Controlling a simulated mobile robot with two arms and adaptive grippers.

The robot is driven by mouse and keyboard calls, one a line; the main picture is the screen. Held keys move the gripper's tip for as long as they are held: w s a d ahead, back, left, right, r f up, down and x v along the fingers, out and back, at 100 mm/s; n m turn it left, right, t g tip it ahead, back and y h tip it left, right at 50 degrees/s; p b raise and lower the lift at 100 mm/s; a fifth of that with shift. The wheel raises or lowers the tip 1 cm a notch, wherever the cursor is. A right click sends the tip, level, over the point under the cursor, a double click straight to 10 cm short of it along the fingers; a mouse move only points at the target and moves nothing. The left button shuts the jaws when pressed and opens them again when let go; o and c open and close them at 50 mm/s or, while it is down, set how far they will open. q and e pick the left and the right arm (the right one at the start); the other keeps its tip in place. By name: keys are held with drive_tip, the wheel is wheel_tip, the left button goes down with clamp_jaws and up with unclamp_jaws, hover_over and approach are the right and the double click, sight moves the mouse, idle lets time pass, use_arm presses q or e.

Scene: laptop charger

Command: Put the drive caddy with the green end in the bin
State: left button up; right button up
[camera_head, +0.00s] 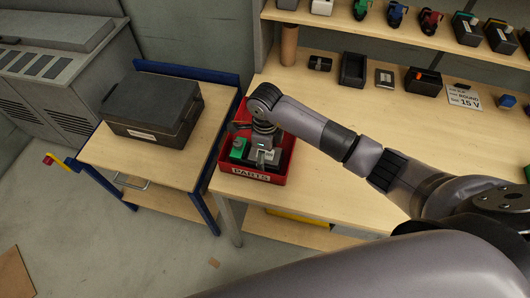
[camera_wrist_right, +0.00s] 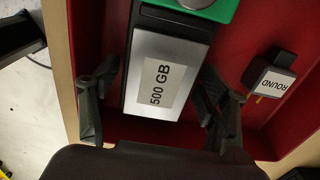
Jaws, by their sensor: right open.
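The drive caddy (camera_wrist_right: 155,82) is a dark and silver block labelled "500 GB" with a green end (camera_wrist_right: 200,8). In the right wrist view it lies inside the red bin (camera_wrist_right: 288,30). In the head view the bin, marked "PARTS" (camera_head: 251,174), stands at the table's left end, with a green part (camera_head: 238,148) showing in it. My right gripper (camera_wrist_right: 155,108) is open over the bin, one finger on each side of the caddy; I cannot tell whether they touch it. It partly hides the bin's contents in the head view. My left gripper is not in view.
A small black piece labelled "ROUND" (camera_wrist_right: 278,80) lies in the bin right of the caddy. A cart with a dark case (camera_head: 152,107) stands left of the table. Boxes, a tray and a "15 V" card (camera_head: 463,96) lie at the back; a shelf is above.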

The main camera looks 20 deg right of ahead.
drive_tip(key=shift+r, duration=0.2)
wheel_tip(320, 180, up, 12)
drive_tip(key=b, duration=0.2)
drive_tip(key=shift+f, duration=0.1)
idle(0.6)
